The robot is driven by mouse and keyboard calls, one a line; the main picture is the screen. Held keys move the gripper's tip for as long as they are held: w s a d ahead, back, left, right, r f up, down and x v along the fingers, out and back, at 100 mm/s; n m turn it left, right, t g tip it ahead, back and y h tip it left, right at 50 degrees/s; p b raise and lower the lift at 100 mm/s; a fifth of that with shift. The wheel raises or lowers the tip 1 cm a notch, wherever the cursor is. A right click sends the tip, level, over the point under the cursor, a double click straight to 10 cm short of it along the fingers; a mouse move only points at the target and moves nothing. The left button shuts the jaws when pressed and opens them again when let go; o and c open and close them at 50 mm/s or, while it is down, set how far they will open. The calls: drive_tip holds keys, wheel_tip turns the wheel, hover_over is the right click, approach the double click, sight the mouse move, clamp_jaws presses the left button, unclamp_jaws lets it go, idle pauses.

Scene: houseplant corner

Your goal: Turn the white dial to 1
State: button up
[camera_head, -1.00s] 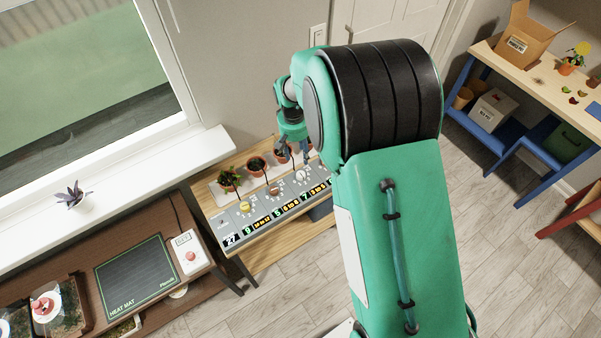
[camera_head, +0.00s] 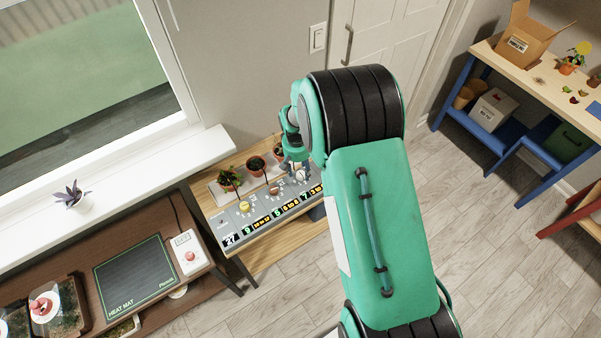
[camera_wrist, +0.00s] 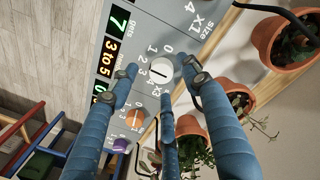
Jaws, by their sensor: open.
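The white dial (camera_wrist: 161,70) is on a grey panel (camera_wrist: 208,20) in the wrist view, with the numbers 0 to 4 printed around it. A line shows on its face, but I cannot tell which number it points at. My gripper (camera_wrist: 160,72) is open, its blue fingertips to the left and right of the dial and a third finger below it. I cannot tell whether they touch it. In the head view my gripper (camera_head: 297,168) is low over the panel; the white dial is mostly hidden there.
An orange dial (camera_wrist: 134,118) and a purple dial (camera_wrist: 121,145) are lower on the panel. Potted plants (camera_wrist: 285,42) stand close along the panel's back edge. In the head view, a yellow dial (camera_head: 244,205) is to the left. A heat mat (camera_head: 135,275) lies farther left.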

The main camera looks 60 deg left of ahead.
sight(301, 175)
drive_tip(key=shift+w+f, duration=0.1)
drive_tip(key=shift+f, duration=1.05)
drive_tip(key=c, duration=1)
drive_tip(key=shift+c, duration=0.6)
